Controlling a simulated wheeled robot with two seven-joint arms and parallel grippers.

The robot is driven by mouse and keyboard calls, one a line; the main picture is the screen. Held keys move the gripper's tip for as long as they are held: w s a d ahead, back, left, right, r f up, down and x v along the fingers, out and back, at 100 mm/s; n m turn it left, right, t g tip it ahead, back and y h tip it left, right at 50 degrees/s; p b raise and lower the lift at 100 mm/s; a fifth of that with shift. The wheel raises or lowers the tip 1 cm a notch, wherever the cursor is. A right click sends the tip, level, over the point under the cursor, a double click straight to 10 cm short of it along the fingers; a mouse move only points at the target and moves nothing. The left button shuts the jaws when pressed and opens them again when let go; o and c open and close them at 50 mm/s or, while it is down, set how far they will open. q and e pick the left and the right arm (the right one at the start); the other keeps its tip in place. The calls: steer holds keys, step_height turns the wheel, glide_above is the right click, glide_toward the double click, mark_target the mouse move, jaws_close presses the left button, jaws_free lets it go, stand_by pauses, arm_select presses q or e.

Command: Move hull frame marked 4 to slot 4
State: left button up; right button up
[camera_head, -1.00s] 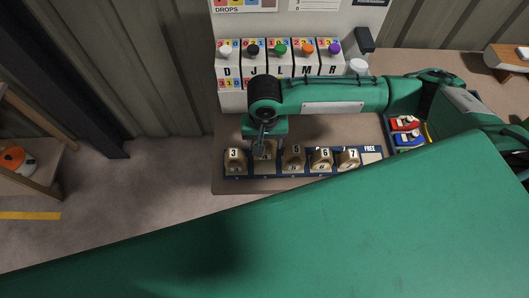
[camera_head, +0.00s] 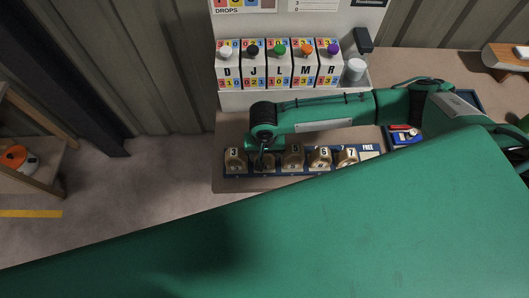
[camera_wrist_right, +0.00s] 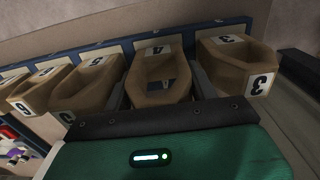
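The frame marked 4 (camera_wrist_right: 148,89) is a tan hollow block with a white 4 label on its top edge. It stands upright in the rack row, between the frames marked 3 (camera_wrist_right: 238,66) and 5 (camera_wrist_right: 92,88). My right gripper (camera_head: 262,160) is over the second place of the row. Its grey fingers (camera_wrist_right: 163,90) lie close along both sides of the frame marked 4 and look shut on it. Whether the frame is fully seated cannot be seen. My left gripper is not in view.
The blue rack (camera_head: 368,154) has a FREE place at its right end; frames marked 6 (camera_head: 319,158) and 7 (camera_head: 346,158) stand near it. A tray with red and blue items (camera_head: 404,137) is at right. Labelled dispensers (camera_head: 280,66) stand behind. A large green surface covers the foreground.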

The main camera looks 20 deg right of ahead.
steer(key=shift+o, duration=0.8)
steer(key=shift+r, duration=0.15)
step_height(320, 180, up, 11)
steer(key=b, duration=0.2)
steer(key=shift+f+b, duration=0.2)
steer(key=shift+b, duration=0.2)
steer(key=shift+r, duration=0.7)
